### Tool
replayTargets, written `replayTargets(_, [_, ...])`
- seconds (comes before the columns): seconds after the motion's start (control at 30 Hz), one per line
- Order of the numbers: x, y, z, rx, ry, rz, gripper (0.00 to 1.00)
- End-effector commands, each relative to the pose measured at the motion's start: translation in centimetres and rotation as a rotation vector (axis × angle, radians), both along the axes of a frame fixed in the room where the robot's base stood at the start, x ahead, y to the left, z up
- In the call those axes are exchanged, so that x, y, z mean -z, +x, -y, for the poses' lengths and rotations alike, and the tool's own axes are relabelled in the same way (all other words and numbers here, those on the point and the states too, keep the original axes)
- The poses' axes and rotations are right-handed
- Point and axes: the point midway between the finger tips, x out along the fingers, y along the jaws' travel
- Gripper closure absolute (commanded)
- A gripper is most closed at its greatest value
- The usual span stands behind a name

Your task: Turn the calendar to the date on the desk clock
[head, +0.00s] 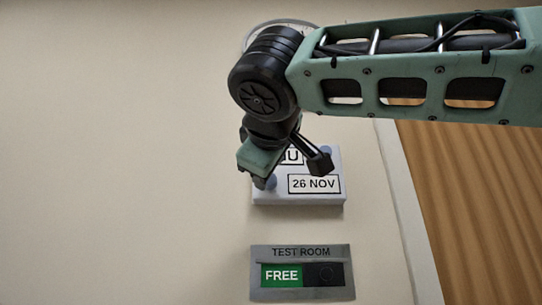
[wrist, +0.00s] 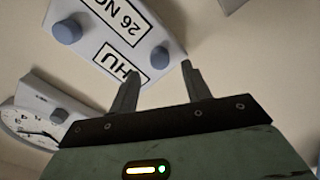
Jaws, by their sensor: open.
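The calendar (head: 300,199) is a white block with cards reading "26 NOV" and a weekday partly hidden by my gripper. In the wrist view the calendar (wrist: 96,35) appears turned around, its weekday card reading "THU". It has two round bluish knobs; one knob (wrist: 160,58) shows between my fingertips, the other (wrist: 68,32) farther left. My gripper (head: 292,172) is open and empty in front of the calendar; in the wrist view its fingers (wrist: 160,70) are spread. I cannot tell whether they touch the knob. A round white clock (wrist: 30,124) shows dark hands; no date is readable.
A grey "TEST ROOM" sign (head: 302,252) with a green "FREE" panel is below the calendar. The pale surface left of the calendar is clear. Wood (head: 470,200) lies at right.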

Motion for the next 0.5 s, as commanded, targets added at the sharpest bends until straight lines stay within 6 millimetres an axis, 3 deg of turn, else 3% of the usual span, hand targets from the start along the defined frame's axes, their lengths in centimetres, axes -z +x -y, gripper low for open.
replayTargets(0.3, [0.0,-7.8,-0.3,-0.003,0.000,0.002,0.52])
replayTargets(0.5, [0.0,-11.5,-0.4,-0.002,0.000,0.000,0.52])
